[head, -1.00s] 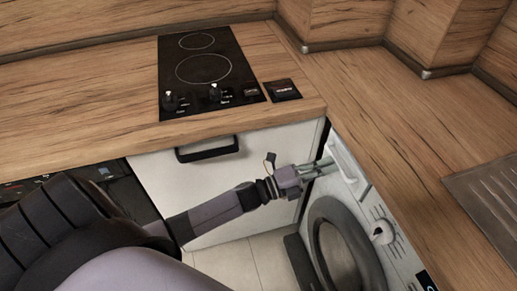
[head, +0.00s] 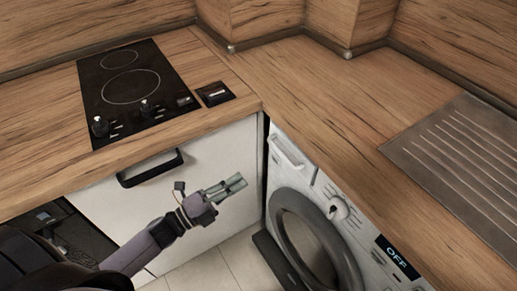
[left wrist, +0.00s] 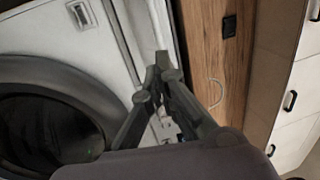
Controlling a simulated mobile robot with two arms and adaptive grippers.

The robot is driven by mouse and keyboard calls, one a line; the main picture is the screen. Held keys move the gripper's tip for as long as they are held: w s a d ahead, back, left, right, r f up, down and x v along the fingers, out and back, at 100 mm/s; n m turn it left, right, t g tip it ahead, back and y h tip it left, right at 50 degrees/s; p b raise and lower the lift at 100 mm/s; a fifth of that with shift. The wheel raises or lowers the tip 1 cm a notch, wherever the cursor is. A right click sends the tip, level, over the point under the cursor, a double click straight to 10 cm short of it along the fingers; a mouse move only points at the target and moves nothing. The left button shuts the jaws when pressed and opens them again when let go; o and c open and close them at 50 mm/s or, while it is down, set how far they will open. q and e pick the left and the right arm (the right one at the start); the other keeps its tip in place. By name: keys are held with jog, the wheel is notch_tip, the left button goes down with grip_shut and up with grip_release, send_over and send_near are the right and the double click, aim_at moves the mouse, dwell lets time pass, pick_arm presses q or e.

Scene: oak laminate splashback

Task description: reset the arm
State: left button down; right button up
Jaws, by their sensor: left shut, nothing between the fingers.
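My left gripper (head: 233,186) is in front of the white cabinet door below the worktop in the head view. It is shut and empty, its fingers pointing right toward the washing machine (head: 282,199), with a gap between them. In the left wrist view the fingers (left wrist: 162,66) come together near the picture's middle, beside the washing machine's front (left wrist: 111,40). My left arm (head: 150,245) comes in from the lower left. My right gripper is in neither view.
A hob (head: 130,88) sits in the wooden worktop (head: 305,95). A metal drainer (head: 465,160) lies at the right. The cabinet handle (head: 150,168) juts out near my arm. The washing machine's door (head: 318,240) looks shut and its display reads OFF. Tiled floor (head: 215,272) shows below.

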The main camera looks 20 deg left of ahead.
pick_arm(q)
jog(key=s+a+f+n+g+y+p, duration=0.1)
jog(key=s+a+f+n+y, duration=0.2)
jog(key=f, duration=0.5)
jog(key=a+f+n+g+y+p, duration=0.1)
jog(key=a+f+n+g+y, duration=0.15)
jog(key=f+n, duration=0.5)
jog(key=s+a+f+n+g+y, duration=0.1)
jog(key=s+a+f+n+y, duration=0.2)
jog(key=f, duration=0.7)
jog(key=s+d+f+n+g+y+p, duration=0.25)
jog(key=s+f+n+g, duration=0.25)
jog(key=s+f, duration=0.8)
jog(key=s+d+f+n+g, duration=0.1)
jog(key=s+f+n+g, duration=0.1)
jog(key=s, duration=0.6)
jog(key=s+d+f+n+g+y, duration=0.1)
jog(key=s+d+f+n+g, duration=0.1)
jog(key=s, duration=0.6)
jog(key=shift+s+f+g, duration=0.4)
jog(key=shift+f+g, duration=0.45)
jog(key=shift+f, duration=0.05)
jog(key=shift+n, duration=0.25)
